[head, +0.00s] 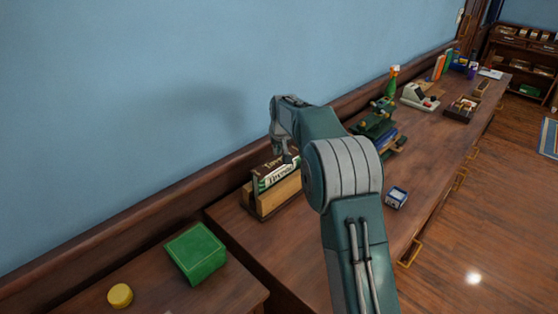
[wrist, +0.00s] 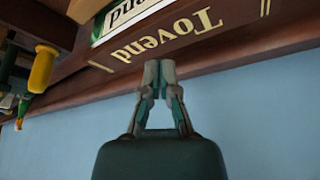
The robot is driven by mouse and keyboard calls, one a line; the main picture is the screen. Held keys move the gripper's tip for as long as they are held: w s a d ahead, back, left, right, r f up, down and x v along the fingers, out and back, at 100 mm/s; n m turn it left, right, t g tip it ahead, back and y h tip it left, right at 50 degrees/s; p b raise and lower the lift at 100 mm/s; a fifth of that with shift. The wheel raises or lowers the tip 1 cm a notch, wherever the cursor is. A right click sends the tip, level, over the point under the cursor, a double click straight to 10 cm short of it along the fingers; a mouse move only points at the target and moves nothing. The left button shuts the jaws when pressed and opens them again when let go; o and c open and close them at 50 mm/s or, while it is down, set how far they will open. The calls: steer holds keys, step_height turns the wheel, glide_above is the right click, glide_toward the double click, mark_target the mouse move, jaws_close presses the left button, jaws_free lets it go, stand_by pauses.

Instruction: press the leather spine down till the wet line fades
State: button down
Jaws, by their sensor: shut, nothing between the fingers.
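The leather spine (wrist: 170,38) is dark brown with gold letters, upside down in the wrist view, beside a white label with a green edge. In the head view the book (head: 275,172) sits in a wooden holder (head: 276,197) on the bench near the wall. My gripper (head: 288,157) is over the book, partly hiding it. In the wrist view its fingertips (wrist: 160,64) are together and empty, at the edge of the spine. I cannot tell whether they touch it. I cannot make out a wet line.
A green box (head: 196,253) and a yellow round lid (head: 120,295) are at the near left. A small blue-and-white box (head: 396,197) is right of my arm. A green microscope-like device (head: 376,122) and a spray bottle (head: 392,82) stand farther back.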

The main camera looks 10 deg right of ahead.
mark_target(277, 162)
steer(key=shift+f, duration=1.35)
stand_by(1.4)
steer(key=shift+r, duration=0.15)
stand_by(5.1)
